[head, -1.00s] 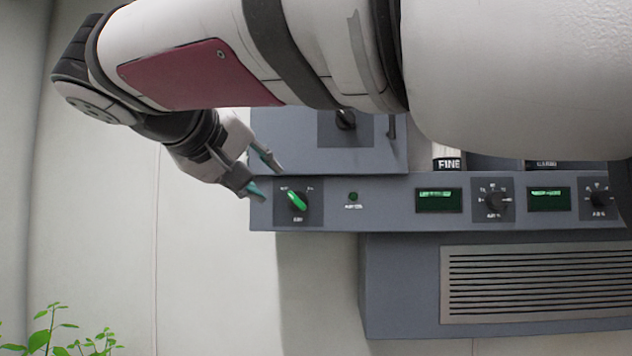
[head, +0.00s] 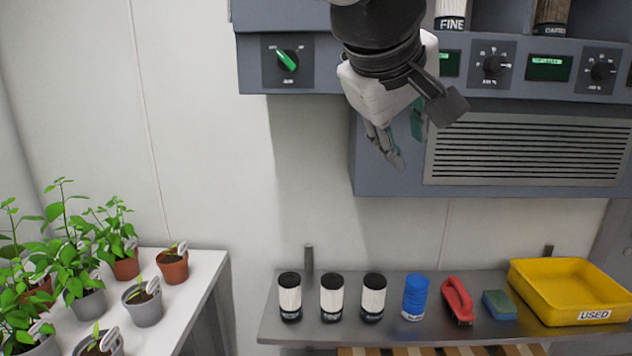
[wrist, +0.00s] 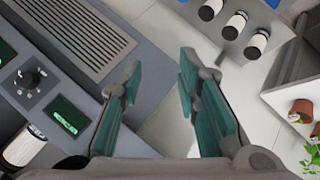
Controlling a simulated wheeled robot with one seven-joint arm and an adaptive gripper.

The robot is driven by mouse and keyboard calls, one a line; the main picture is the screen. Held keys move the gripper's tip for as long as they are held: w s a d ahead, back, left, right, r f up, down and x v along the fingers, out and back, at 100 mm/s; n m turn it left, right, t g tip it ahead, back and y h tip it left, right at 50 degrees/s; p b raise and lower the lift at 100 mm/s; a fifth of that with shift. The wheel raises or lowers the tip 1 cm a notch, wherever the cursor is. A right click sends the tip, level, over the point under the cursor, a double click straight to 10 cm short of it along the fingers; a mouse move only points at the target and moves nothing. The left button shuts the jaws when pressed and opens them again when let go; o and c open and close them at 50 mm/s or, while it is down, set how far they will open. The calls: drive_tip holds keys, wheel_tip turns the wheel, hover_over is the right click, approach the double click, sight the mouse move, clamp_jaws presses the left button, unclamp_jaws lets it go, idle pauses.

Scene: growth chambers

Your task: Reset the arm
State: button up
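My gripper (head: 405,150) hangs in front of the grey control panel (head: 350,180), pointing down. Its teal-padded fingers are apart with nothing between them; the wrist view also shows the open gripper (wrist: 160,85). A green knob (head: 287,61) on a dark plate is at the panel's left end, left of my gripper and clear of it. The vent grille (head: 530,150) is to the right of the fingers.
Below, a metal shelf (head: 395,331) holds white cylinders (head: 332,297), a blue cylinder (head: 415,297), a red-handled tool (head: 457,301), a sponge (head: 499,304) and a yellow tray (head: 518,283). Potted plants stand on a white table (head: 207,270) at left. The wall between is clear.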

drive_tip(key=s+d+f+m+g+y, duration=0.2)
drive_tip(key=s+d+f, duration=0.2)
drive_tip(key=s+f, duration=0.5)
drive_tip(key=s+d+f+m+g+y+p, duration=0.1)
drive_tip(key=s+d+f+m+g+y, duration=0.1)
drive_tip(key=s+f, duration=0.8)
drive_tip(key=shift+s+d+m+y, duration=0.3)
drive_tip(key=shift+s+d+m, duration=0.15)
drive_tip(key=shift+d, duration=0.7)
